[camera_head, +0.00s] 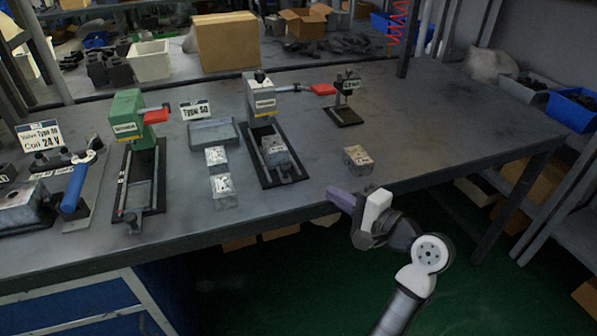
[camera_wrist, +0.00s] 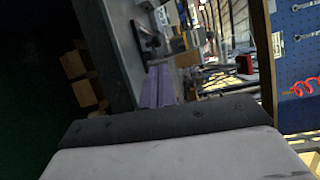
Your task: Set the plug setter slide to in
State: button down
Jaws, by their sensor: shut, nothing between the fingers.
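A grey press-like station (camera_head: 262,98) with a red handle (camera_head: 322,89) stands mid-table on a dark rail base, with a metal valve block (camera_head: 277,152) in the base. A green station (camera_head: 127,118) with a red handle (camera_head: 157,116) stands to its left, its tray holding no block. Their labels are too small to read surely, so I cannot tell which is the plug setter or how its slide is set. My gripper (camera_head: 333,194), with purple fingers, is over the table's front edge, right of and apart from both stations. The fingers (camera_wrist: 159,84) are shut and empty.
A loose metal block (camera_head: 357,159) lies just behind my gripper. Two blocks (camera_head: 222,186) lie between the stations. A blue-handled tool (camera_head: 77,186) is at the left. The table's right side is clear.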

jog(key=m, duration=0.7)
jog(key=m+g+p, duration=0.1)
jog(key=m+p, duration=0.1)
jog(key=m, duration=0.7)
send_near(287, 151)
jog(key=a, duration=0.1)
jog(key=s+a+f, duration=0.1)
jog(key=a, duration=0.2)
jog(key=shift+s+a+f, duration=0.25)
jog(key=shift+s+f, duration=0.1)
jog(key=shift+s, duration=0.05)
jog(key=shift+w+a+r+p, duration=0.1)
jog(key=shift+w+r+p, duration=0.1)
jog(key=shift+w+p, duration=0.15)
jog(key=w+a+p, duration=0.1)
jog(key=w, duration=0.2)
jog(key=w+p, duration=0.2)
jog(key=w+a+p, duration=0.1)
jog(key=w, duration=0.2)
jog(key=shift+w+a, duration=0.35)
jog(key=shift+a, duration=0.15)
jog(key=shift+p, duration=0.55)
